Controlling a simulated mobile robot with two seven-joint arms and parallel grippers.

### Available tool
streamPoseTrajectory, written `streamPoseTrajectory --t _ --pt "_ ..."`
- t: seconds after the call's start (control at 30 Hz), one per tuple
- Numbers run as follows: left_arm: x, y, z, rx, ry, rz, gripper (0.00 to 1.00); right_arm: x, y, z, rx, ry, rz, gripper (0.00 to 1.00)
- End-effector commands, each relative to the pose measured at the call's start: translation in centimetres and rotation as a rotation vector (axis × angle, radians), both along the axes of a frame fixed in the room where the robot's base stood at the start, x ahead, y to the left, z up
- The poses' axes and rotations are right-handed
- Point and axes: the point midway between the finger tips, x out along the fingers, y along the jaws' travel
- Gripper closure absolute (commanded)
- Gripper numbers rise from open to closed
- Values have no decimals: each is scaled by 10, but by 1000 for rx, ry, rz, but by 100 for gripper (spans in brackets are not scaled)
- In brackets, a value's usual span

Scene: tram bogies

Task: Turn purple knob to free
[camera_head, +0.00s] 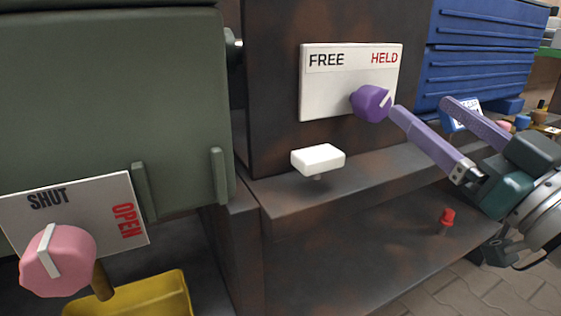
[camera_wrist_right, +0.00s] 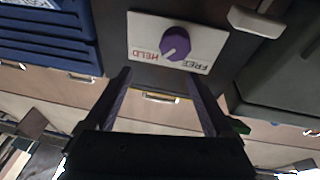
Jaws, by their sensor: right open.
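The purple knob (camera_head: 370,103) sits on a white plate (camera_head: 328,93) marked FREE at the left and HELD at the right. Its white pointer mark is turned up and right, toward HELD. The knob also shows in the right wrist view (camera_wrist_right: 174,43), where the plate is upside down and the mark points toward HELD. My right gripper (camera_head: 421,107) is open and empty, just right of the knob in the head view. In the right wrist view its two fingers (camera_wrist_right: 158,76) are spread below the knob, with nothing between them. My left gripper is not in view.
A white block-shaped handle (camera_head: 318,158) stands out below the plate. A red-topped peg (camera_head: 446,218) is on the lower ledge. A pink knob (camera_head: 58,260) on a SHUT/OPEN plate and a yellow bin (camera_head: 135,298) are at the lower left. Blue crates (camera_head: 475,65) are behind my right gripper.

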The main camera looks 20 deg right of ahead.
Motion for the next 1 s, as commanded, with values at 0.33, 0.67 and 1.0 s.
streamPoseTrajectory --t 0.33,0.67,1.0 --pt "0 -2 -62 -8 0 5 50 -6 9 -43 -26 -123 113 12" --pt "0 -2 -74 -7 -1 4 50 44 15 -21 -29 -127 115 12" --pt "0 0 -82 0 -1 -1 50 81 19 -6 -26 -120 113 12"
